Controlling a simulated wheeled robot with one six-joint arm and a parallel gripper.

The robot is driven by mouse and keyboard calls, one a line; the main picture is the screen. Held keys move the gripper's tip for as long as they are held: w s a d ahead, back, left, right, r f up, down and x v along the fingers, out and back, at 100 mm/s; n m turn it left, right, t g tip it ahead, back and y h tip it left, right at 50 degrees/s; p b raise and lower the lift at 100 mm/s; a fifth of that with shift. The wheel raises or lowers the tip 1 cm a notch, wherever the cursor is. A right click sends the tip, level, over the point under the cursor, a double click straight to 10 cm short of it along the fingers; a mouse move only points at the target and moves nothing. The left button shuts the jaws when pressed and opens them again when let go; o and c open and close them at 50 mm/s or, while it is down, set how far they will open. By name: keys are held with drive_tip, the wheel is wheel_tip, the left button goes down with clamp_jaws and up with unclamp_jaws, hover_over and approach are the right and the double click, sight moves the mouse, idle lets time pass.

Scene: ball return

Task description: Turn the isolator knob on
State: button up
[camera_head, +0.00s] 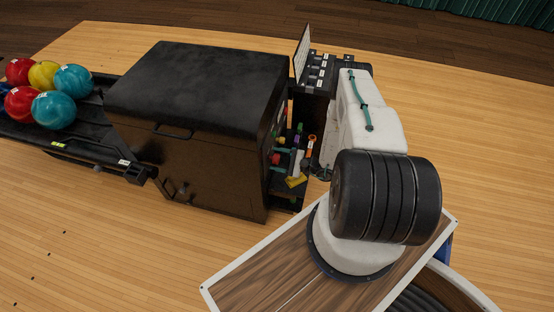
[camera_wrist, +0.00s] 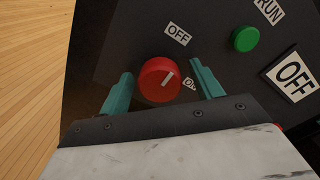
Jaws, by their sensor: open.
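The red isolator knob (camera_wrist: 160,92) sits on a dark panel in the wrist view. A white line on its face points up and to the right. A white OFF label (camera_wrist: 177,34) is above it, and a second label (camera_wrist: 189,83) to its right is partly covered by a finger. My gripper (camera_wrist: 162,86) is open, with one teal finger on each side of the knob. Gaps show between the fingers and the knob, and I cannot tell whether they touch lower down. In the head view my arm hides most of the gripper.
A green button (camera_wrist: 246,39) with a RUN label (camera_wrist: 269,10) and a larger OFF plate (camera_wrist: 293,75) are to the right on the panel. The black ball-return cabinet (camera_head: 195,85) stands left of my arm, with several balls (camera_head: 53,108) on its rack.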

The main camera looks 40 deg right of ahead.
drive_tip(key=shift+w+a, duration=0.15)
drive_tip(key=c, duration=1)
